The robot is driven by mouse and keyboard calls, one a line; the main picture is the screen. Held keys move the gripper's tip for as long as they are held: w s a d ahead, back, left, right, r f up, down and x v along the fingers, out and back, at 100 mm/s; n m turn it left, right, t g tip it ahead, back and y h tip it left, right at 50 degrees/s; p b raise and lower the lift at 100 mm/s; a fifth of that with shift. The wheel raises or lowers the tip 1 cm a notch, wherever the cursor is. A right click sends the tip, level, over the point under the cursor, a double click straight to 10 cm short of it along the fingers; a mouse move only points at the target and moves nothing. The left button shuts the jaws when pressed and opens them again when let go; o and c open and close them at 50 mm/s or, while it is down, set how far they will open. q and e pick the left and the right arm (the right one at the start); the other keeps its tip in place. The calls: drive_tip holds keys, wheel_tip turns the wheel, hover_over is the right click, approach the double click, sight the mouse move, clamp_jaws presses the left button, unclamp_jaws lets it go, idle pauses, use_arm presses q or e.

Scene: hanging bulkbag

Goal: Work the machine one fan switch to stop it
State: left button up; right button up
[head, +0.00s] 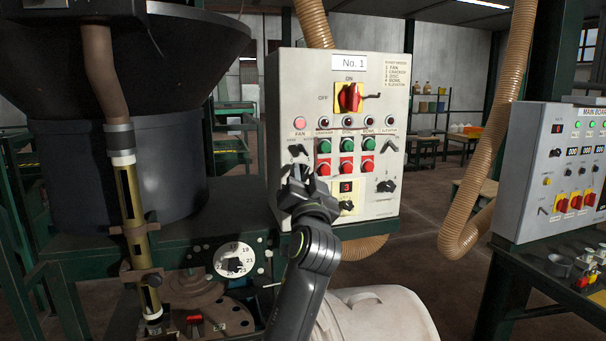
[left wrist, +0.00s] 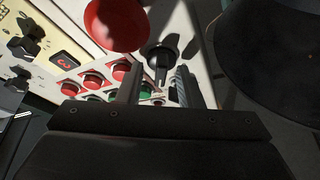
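The machine one panel (head: 285,80), marked No. 1, stands upright in the middle of the head view. Its black fan switch (head: 298,150) sits at the left under the FAN lamp (head: 299,123), which glows pinkish red; the other lamps in that row look dark. My left gripper (head: 297,170) is just in front of and below the switch and hides part of the panel. In the left wrist view the fingers of my left gripper (left wrist: 160,88) are apart, with the black switch handle (left wrist: 161,66) between their tips. I cannot tell whether they touch it. My right gripper is not in view.
A large red button (left wrist: 115,25) is close to the fingers in the left wrist view. Green and red buttons (head: 346,146) and a red-yellow main switch (head: 349,97) are on the panel. A black hopper (head: 150,150) stands left; the main board (head: 530,170) stands right.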

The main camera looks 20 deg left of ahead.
use_arm(q)
drive_tip(key=shift+s+d+r, duration=0.15)
drive_tip(key=shift+s+d, duration=0.05)
drive_tip(key=shift+c, duration=1.2)
clamp_jaws()
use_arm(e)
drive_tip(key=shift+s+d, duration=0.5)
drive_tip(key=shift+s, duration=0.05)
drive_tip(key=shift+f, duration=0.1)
